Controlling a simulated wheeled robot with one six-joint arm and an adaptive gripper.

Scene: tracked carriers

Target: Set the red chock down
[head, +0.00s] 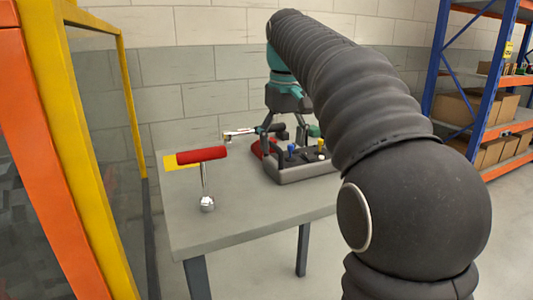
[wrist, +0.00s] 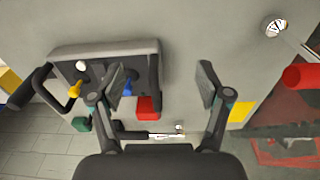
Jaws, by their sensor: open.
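The red chock (wrist: 148,107) shows in the wrist view as a small red block against the near side of a grey control box (wrist: 110,48). In the head view a red piece (head: 257,149), likely the same chock, is partly hidden behind my gripper and the box. My gripper (wrist: 162,85) is open above the table, its two fingers apart. The chock appears between the fingers in the picture, nearer the left one, and neither finger is seen closed on it. In the head view my gripper (head: 289,130) is over the back of the table. I cannot tell its exact height.
The control box has blue, yellow and white knobs. A silver-ended tool (wrist: 152,134) is near the chock. A chrome lever with a red crossbar (head: 202,155) stands toward the table's left. The grey table's (head: 235,220) front is clear. A yellow-framed panel (head: 80,130) stands left.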

